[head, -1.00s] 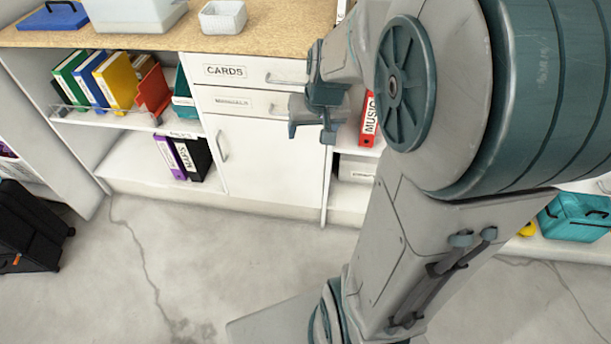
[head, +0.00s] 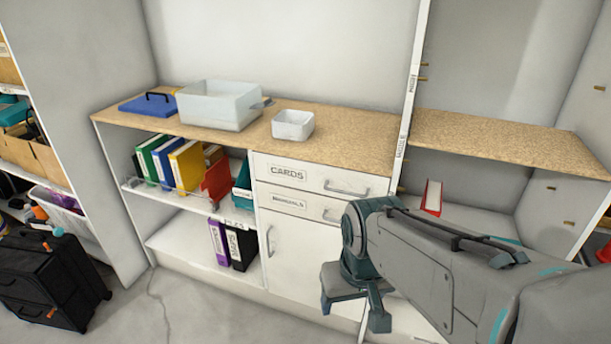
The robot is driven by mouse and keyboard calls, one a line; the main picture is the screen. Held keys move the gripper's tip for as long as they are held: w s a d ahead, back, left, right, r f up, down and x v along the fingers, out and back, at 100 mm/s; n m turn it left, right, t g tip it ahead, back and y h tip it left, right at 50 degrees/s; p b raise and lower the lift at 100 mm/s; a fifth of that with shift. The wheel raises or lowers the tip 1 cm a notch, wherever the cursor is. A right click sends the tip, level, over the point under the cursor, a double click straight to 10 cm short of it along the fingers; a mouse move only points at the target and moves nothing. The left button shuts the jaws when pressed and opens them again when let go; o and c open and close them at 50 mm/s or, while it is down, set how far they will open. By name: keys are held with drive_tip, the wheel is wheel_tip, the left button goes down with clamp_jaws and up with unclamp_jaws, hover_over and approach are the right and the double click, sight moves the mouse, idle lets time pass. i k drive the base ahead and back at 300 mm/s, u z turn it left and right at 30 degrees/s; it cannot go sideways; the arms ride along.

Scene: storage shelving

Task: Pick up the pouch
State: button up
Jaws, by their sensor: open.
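I cannot make out anything that is clearly a pouch in the head view. A flat blue item (head: 148,104) with a black handle lies at the left end of the wooden counter; I cannot tell whether it is a lid or a case. My gripper (head: 352,314) hangs in front of the white cabinet, below the drawers, with its fingers apart and nothing between them. My arm hides part of the cabinet and the lower right shelf.
A large translucent bin (head: 218,108) and a small white bin (head: 293,125) stand on the counter (head: 345,140). Binders (head: 187,165) fill the shelf below. A black wheeled case (head: 45,275) stands at lower left. The right wooden shelf (head: 500,142) is bare.

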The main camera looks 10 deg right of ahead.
sight(294, 125)
drive_tip(key=z, duration=0.15)
drive_tip(key=k, duration=0.35)
drive_tip(key=u, duration=1.35)
drive_tip(key=i, duration=1)
drive_tip(key=z, duration=1.15)
drive_tip(key=i, duration=0.7)
drive_tip(key=z, duration=0.75)
